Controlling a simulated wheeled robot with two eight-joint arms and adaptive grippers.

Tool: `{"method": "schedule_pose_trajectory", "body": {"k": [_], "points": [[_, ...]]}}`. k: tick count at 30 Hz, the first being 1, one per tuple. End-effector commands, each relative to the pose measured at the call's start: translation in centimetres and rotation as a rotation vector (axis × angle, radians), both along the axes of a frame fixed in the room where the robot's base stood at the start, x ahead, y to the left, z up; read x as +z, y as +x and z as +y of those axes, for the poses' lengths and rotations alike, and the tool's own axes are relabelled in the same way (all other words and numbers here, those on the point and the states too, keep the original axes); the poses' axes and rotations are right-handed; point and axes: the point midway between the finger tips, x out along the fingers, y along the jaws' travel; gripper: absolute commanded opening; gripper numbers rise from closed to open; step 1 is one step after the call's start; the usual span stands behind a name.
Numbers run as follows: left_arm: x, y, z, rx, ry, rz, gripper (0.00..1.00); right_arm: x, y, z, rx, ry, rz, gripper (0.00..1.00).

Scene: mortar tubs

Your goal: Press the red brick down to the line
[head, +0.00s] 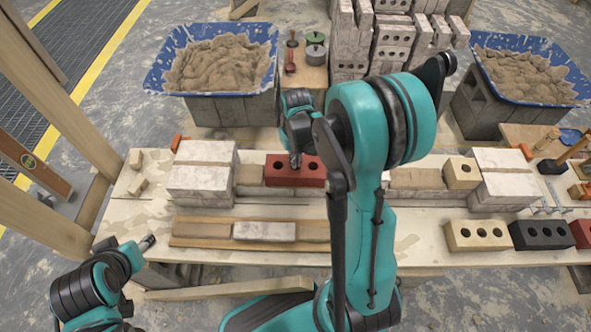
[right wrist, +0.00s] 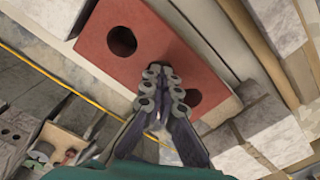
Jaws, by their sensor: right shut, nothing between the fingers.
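The red brick (head: 287,175), with round holes, lies in the low wall course between two stacks of pale blocks. In the right wrist view the red brick (right wrist: 125,43) fills the upper middle. My right gripper (head: 296,161) is shut and empty, fingers pointing down at the brick's top. In the right wrist view its fingertips (right wrist: 161,82) overlap the brick between its two visible holes. I cannot tell whether they touch it. My left gripper (head: 147,243) is low at the left, away from the wall; its jaws are too small to read. I cannot make out the line.
The left block stack (head: 200,185) and right block stack (head: 503,190) bound the course. A wooden board (head: 200,231) with a pale brick (head: 264,231) lies in front. A cream brick (head: 477,235) and a black brick (head: 540,234) stand at right. Blue mortar tubs (head: 160,72) (head: 500,42) stand behind.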

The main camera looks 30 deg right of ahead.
Motion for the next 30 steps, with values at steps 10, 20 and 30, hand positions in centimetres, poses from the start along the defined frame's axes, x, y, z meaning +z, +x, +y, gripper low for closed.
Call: {"method": "schedule_pose_trajectory", "body": {"k": [10,20,30], "points": [[-0.1,0.0,0.0,0.0,0.0,0.0,0.47,-0.2,-0.1,0.1,0.0,0.001,0.003,0.0],[0.9,0.0,0.0,0.0,0.0,0.0,0.47,1.1,-0.1,0.1,0.0,0.001,0.002,0.0],[3.2,0.0,0.0,0.0,0.0,0.0,0.47,4.1,0.0,0.0,0.0,0.001,0.001,0.0]]}}
